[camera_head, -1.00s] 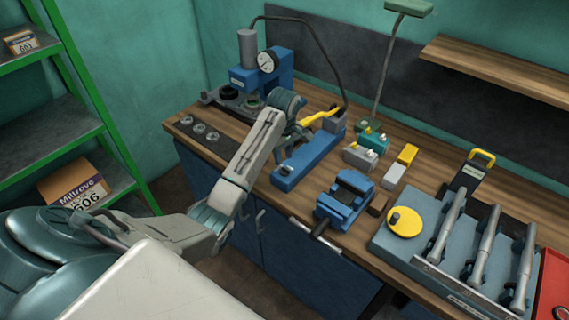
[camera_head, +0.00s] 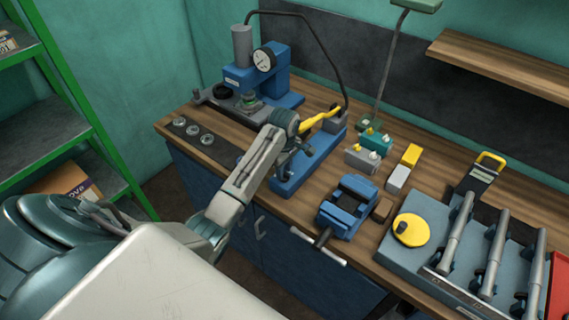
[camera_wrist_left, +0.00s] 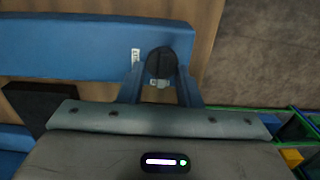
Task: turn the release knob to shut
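The blue hand pump (camera_head: 290,184) with a yellow lever (camera_head: 317,120) lies on the bench. In the left wrist view its long blue body (camera_wrist_left: 70,50) runs across the top left. A black knob (camera_wrist_left: 161,62), which looks like the release knob, stands near the body's bench-edge end. My left gripper (camera_wrist_left: 161,78) has its two fingers on either side of this knob. I cannot tell whether they touch it. In the head view my left gripper (camera_head: 297,150) is beside the pump and hides the knob. My right gripper is not in view.
A blue press with a gauge (camera_head: 265,60) stands behind. A blue vise (camera_head: 348,207) sits right of the pump at the bench's front edge. Grey and teal blocks (camera_head: 375,142) lie right of the pump. A green shelf rack (camera_head: 75,90) is at the left.

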